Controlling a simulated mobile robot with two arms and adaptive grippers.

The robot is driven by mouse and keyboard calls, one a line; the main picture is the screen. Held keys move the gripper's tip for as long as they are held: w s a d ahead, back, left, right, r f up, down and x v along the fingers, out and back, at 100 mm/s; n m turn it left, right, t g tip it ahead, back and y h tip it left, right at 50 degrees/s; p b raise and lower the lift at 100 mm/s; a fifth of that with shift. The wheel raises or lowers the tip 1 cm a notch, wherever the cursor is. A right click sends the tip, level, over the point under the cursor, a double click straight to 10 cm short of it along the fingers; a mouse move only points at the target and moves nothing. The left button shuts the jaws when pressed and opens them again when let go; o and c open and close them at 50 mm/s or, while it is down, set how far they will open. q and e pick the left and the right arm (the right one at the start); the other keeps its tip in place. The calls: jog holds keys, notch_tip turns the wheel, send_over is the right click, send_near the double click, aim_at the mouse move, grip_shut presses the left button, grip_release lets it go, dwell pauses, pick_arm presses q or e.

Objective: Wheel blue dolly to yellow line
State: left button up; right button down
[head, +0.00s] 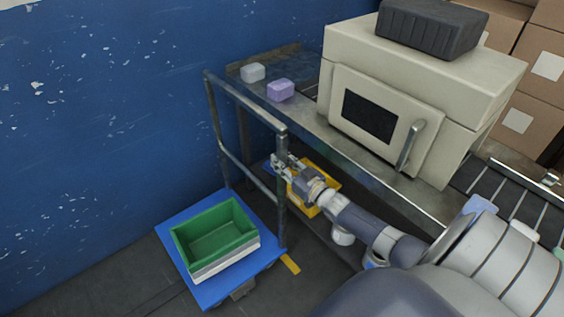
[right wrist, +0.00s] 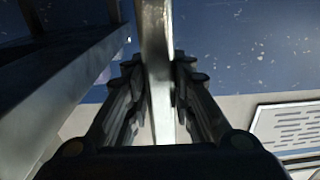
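The blue dolly (head: 262,259) stands on the dark floor in the head view, with a tall grey metal handle frame (head: 221,131) rising along its right side. My right gripper (head: 279,167) is at the frame's near upright post. In the right wrist view, the post (right wrist: 157,55) runs between the two fingers (right wrist: 158,85), which close in against it from both sides. My left gripper is not in view.
A green crate (head: 180,246) sits on the dolly over a pale one (head: 228,262). The blue wall (head: 90,120) is behind. A metal bench with a beige machine (head: 430,80), a grey block (head: 252,72) and a purple block (head: 280,90) stands close right. A yellow tray (head: 327,198) is below.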

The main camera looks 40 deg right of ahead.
jog(key=c, duration=1.4)
grip_release()
jog(key=shift+d, duration=0.35)
jog(key=shift+o, duration=0.2)
jog(key=shift+s+a, duration=0.1)
jog(key=shift+s, duration=0.3)
jog(key=s, duration=1.1)
jog(key=shift+d, duration=0.3)
jog(key=shift+s, duration=0.1)
